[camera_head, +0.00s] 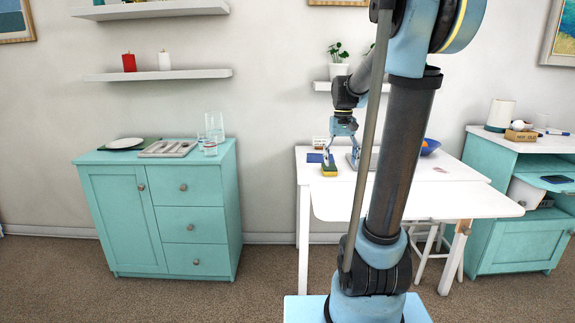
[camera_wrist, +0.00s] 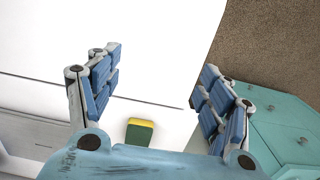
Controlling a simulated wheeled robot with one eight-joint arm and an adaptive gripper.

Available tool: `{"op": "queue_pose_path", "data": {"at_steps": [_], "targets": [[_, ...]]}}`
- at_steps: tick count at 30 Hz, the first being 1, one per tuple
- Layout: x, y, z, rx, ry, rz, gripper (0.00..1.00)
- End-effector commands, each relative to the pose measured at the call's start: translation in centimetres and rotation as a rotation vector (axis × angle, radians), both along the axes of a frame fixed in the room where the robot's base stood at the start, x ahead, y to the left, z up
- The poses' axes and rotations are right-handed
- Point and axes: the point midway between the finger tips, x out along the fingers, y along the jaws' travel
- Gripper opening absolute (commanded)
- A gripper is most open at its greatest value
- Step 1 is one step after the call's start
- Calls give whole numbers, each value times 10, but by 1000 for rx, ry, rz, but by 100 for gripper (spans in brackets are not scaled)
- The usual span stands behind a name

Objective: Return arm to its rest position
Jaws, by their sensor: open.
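My gripper (camera_head: 341,159) hangs over the white table (camera_head: 440,203) with its fingers pointing down in the head view. In the wrist view my gripper (camera_wrist: 158,82) has its two blue-padded fingers spread wide, with nothing held between them. A green and yellow sponge (camera_head: 330,171) is at the table's left end, close to the left finger in the head view. The sponge (camera_wrist: 140,132) also shows in the wrist view, apart from both finger pads. My own arm hides part of the table in the head view.
A blue bowl (camera_head: 430,146) stands on the table behind my arm. A teal cabinet (camera_head: 165,225) with a tray (camera_head: 168,149) and glasses (camera_head: 214,127) is at left. Another teal cabinet (camera_head: 515,245) is at right. A shelf with a potted plant (camera_head: 338,68) is near my arm.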

Motion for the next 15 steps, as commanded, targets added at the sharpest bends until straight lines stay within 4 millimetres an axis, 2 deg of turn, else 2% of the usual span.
{"op": "queue_pose_path", "data": {"at_steps": [1, 3, 8, 15], "targets": [[-16, 0, -2, 0, -10, 1, 73], [-34, 1, -4, 1, -23, 3, 73], [-74, 2, -14, 1, -55, 7, 73], [-132, 2, -37, 3, -105, 12, 73]]}}
